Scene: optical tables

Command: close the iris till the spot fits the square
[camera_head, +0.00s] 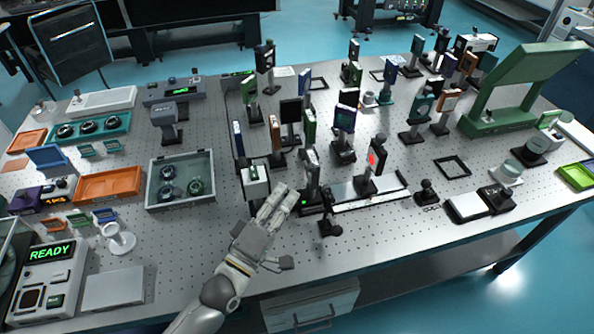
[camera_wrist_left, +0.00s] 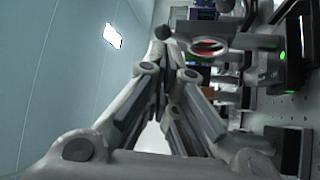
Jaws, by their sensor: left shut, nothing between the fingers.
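My left gripper (camera_head: 286,201) reaches in from the bottom, shut and empty, over the front of the optical table. Its fingers also show in the left wrist view (camera_wrist_left: 163,38), where they meet at the top. A dark upright mount (camera_head: 311,180) stands just right of the fingertips; I cannot tell if it is the iris. A round ring with red inside (camera_wrist_left: 208,45) is right of the fingertips in the left wrist view. A red spot (camera_head: 371,159) glows on a dark upright plate further right. The square outline is too small to make out. My right gripper is not in view.
Several optic mounts crowd the table behind the gripper. A white-faced block (camera_head: 255,182) stands close to its left. A grey tray (camera_head: 181,205) with round parts lies further left. A small black post (camera_head: 327,228) stands near the front edge. Bare tabletop (camera_head: 190,250) lies left of my forearm.

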